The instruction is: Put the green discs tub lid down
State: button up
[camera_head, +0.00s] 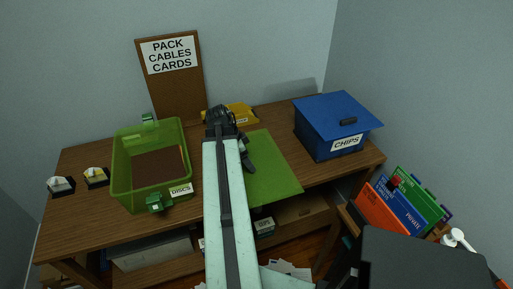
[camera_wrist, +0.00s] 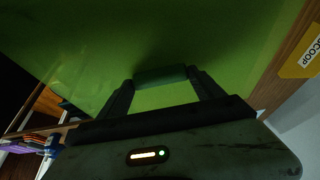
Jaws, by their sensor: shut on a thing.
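The translucent green tub (camera_head: 120,175) labelled DISCS stands uncovered on the left of the desk, with green clips at its ends. Its flat green lid (camera_head: 280,175) is right of the tub, at the middle of the desk, reaching about the front edge. My gripper (camera_wrist: 162,80) is shut on the lid's green handle (camera_wrist: 160,75), one finger at each end. The lid (camera_wrist: 60,60) fills much of the wrist view. I cannot tell whether it touches the desktop. My arm hides the lid's left part in the head view.
A blue CHIPS box (camera_head: 335,125) stands right of the lid. A yellow box (camera_head: 240,113) is behind it, labelled SCOOP in the wrist view (camera_wrist: 305,55). Two small holders (camera_head: 96,177) stand left of the tub. A sign board (camera_head: 170,85) stands at the back.

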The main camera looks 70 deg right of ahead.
aim_at(253, 146)
jog(key=d, duration=0.3)
jog(key=w+d, duration=0.1)
jog(key=d, duration=0.3)
jog(key=d+f+b, duration=0.1)
jog(key=d, duration=0.2)
jog(key=shift+w+d, duration=0.2)
jog(key=shift+d, duration=0.15)
jog(key=b+x, duration=0.4)
jog(key=shift+w+a+f, duration=0.15)
jog(key=shift+w+f, duration=0.05)
jog(key=shift+w, duration=0.15)
jog(key=shift+w+a+r+p, duration=0.15)
jog(key=shift+w+r+p, duration=0.1)
jog(key=shift+w+p, duration=0.05)
jog(key=shift+f, duration=0.15)
jog(key=o, duration=1.4)
